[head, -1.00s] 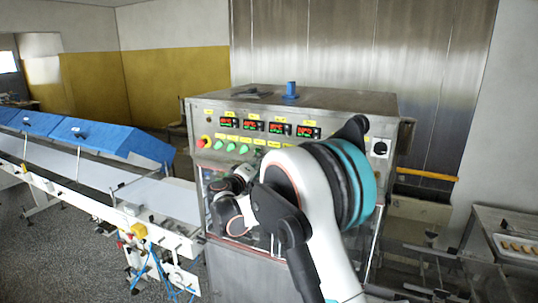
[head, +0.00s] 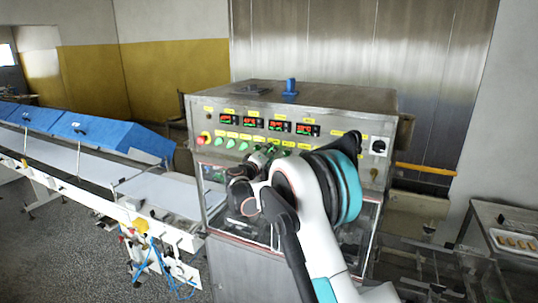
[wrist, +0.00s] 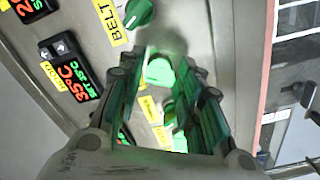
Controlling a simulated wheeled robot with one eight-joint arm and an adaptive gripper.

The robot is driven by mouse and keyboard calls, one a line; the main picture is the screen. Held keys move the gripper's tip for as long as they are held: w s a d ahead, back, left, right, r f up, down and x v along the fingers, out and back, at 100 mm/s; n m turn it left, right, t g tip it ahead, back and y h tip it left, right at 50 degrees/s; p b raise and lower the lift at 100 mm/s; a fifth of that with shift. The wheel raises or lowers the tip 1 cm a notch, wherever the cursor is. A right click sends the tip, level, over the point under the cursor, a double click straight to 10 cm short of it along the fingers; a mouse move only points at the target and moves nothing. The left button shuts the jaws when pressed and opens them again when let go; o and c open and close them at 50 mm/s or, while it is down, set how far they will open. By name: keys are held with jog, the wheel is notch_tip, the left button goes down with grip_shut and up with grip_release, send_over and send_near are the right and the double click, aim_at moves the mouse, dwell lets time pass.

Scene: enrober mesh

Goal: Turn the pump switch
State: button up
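The control panel (head: 222,133) of the steel machine carries a row of green controls, such as the green button (head: 231,144). I cannot read a pump label in either view. My gripper (head: 264,156) is in front of the panel and hides part of the row. In the wrist view my gripper (wrist: 162,76) is open, its two green-padded fingers apart. A pale green round control (wrist: 158,70) shows between the fingertips; I cannot tell whether they touch it. A green knob (wrist: 138,13) beside a yellow BELT label lies just beyond the tips.
Red digital displays (head: 252,122) sit above the row. A red button (head: 201,139) is at the panel's left end and a black rotary switch (head: 378,146) at its right. A conveyor (head: 150,190) with blue covers (head: 105,137) stands at left, a tray table (head: 486,222) at right.

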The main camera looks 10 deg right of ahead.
jog(key=c, duration=0.5)
jog(key=shift+o, duration=0.2)
jog(key=shift+f+n+b, duration=0.1)
jog(key=shift+n+b, duration=0.2)
jog(key=shift+b, duration=0.1)
jog(key=shift+n+b, duration=4.85)
jog(key=shift+n, duration=0.85)
jog(key=o, duration=1.1)
jog(key=shift+c, duration=0.2)
